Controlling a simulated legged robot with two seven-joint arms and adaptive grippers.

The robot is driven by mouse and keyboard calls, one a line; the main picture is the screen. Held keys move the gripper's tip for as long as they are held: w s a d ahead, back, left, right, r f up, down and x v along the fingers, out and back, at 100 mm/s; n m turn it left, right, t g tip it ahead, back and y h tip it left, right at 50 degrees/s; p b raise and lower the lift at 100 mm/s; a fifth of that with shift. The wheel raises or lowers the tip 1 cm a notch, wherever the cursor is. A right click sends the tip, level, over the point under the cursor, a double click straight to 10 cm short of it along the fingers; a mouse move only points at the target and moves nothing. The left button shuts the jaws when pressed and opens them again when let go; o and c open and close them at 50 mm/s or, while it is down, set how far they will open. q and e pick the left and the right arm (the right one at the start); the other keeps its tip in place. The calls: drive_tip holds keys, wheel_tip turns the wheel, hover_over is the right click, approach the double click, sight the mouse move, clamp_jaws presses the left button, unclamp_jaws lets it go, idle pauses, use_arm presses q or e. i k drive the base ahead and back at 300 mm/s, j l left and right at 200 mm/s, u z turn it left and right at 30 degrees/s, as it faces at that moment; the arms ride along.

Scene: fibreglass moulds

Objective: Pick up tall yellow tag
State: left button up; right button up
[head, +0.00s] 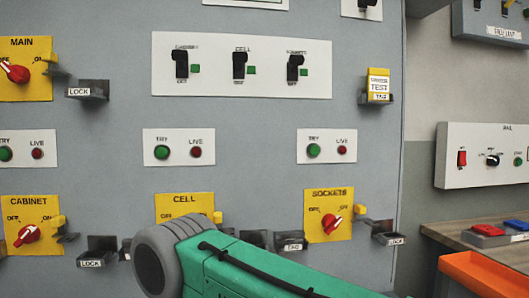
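The tall yellow tag (378,82) stands upright in a small dark holder (376,99) on the right side of the grey panel. It has a white band with dark print, of which "TEST" can be read. Nothing of mine touches it. A green and grey link of my own arm crosses the bottom middle of the head view, below and left of the tag. Neither gripper shows, so I cannot see whether they are open or hold anything.
The grey panel (110,120) carries yellow switch plates, such as the SOCKETS plate (318,228), and a white plate with black switches (210,81). Lock holders (87,91) stick out. At right are a bench (450,229) and an orange bin (480,278).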

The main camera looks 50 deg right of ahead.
sight(378, 78)
drive_tip(key=z, duration=2.45)
drive_tip(key=l, duration=0.1)
